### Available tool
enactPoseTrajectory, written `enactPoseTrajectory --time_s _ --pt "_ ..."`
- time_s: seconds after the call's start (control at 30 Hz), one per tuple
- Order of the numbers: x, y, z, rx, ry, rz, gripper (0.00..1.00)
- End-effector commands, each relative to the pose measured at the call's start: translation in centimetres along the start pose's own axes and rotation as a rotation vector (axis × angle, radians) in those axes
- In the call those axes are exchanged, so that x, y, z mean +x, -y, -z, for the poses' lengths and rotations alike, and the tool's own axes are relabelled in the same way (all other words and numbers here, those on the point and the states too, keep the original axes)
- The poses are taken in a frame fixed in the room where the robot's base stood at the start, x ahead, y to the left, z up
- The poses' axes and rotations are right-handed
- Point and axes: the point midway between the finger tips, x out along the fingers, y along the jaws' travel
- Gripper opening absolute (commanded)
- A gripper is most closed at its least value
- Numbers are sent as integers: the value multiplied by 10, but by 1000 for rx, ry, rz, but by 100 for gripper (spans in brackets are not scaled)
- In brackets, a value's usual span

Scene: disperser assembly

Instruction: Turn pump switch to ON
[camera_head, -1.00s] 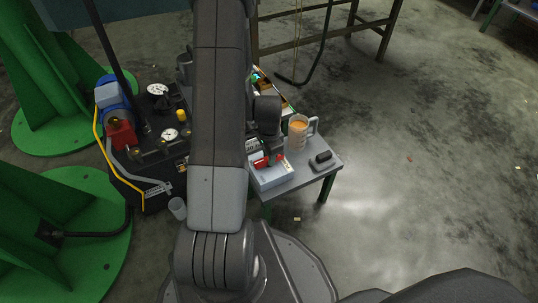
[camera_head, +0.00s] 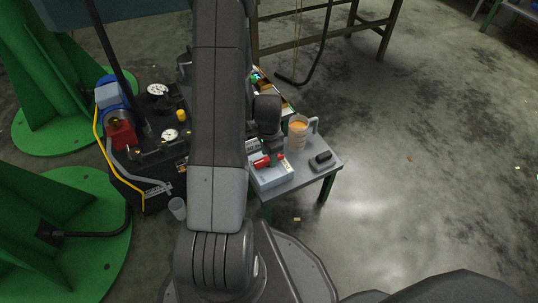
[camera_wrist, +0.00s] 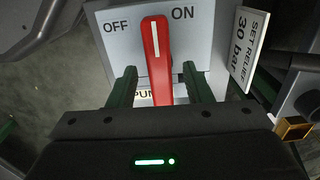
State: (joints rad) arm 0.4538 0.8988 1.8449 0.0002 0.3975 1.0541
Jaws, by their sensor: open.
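The red pump switch lever (camera_wrist: 157,60) with a white line stands nearly upright on a pale plate (camera_wrist: 200,35), its top leaning slightly left. OFF is printed left of it and ON right of it. The lower PUMP label is partly hidden by my gripper. My gripper's open green fingers (camera_wrist: 161,80) stand either side of the lower lever, with gaps visible on both sides. In the head view the red lever (camera_head: 262,162) sits on a pale box (camera_head: 273,180) at the table edge, beneath my gripper; my arm hides part of the box.
A SET RELIEF 30 bar sign (camera_wrist: 248,45) is right of the plate. A mug of orange liquid (camera_head: 298,134) and a dark object (camera_head: 321,160) stand on the small table (camera_head: 307,176). The pump unit with gauges (camera_head: 157,90) is left of my arm.

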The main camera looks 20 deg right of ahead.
Motion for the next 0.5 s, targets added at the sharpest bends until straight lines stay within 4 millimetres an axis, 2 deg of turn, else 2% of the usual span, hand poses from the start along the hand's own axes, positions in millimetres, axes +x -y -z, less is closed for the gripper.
enactPoseTrajectory --time_s 0.5 --pt "-109 0 0 0 -2 3 45"
